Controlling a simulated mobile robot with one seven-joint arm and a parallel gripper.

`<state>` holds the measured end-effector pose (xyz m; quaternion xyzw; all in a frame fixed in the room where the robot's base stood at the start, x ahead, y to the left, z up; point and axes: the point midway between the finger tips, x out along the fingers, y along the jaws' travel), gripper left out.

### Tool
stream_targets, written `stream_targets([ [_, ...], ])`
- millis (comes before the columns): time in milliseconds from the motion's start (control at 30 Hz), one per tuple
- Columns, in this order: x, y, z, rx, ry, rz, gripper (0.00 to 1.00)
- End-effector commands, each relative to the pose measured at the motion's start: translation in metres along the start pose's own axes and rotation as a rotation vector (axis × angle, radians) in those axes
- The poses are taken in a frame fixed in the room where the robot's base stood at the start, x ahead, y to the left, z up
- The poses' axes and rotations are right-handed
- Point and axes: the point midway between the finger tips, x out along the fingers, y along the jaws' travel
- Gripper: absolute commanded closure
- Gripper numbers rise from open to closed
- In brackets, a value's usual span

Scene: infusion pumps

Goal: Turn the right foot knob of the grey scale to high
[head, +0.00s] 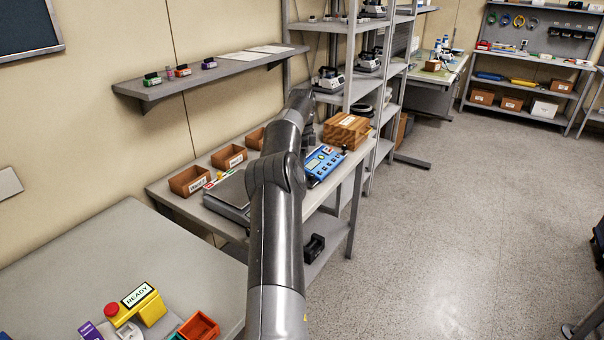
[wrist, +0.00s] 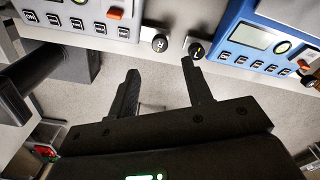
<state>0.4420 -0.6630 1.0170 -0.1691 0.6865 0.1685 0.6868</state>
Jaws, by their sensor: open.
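The grey scale (head: 231,194) sits on the workbench in the head view, partly hidden by my arm. In the wrist view, its pale front panel (wrist: 85,18) fills the top left, with several small switches and an orange one. A black knob marked R (wrist: 160,43) sits at that panel's right end. My gripper (wrist: 160,67) is open and empty, its fingertips just short of the R knob. The left finger is below and left of it; the right finger is close to a black knob marked L (wrist: 197,49), at the blue device's left. My head view does not show the fingers clearly.
The blue device (head: 325,164) stands right of the scale; its panel (wrist: 262,45) shows in the wrist view, close beside the R knob. Brown bins (head: 190,181) stand behind the scale, and a wooden box (head: 347,131) stands beyond the blue device.

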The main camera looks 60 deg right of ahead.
Motion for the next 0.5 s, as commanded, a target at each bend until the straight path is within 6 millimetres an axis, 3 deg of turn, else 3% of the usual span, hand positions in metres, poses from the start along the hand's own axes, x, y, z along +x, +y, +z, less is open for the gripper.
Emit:
stream_targets([
  [200,-0.021,0.000,0.000,0.001,-0.001,0.000,0.54],
  [500,-0.025,0.000,0.000,0.001,-0.001,0.001,0.54],
])
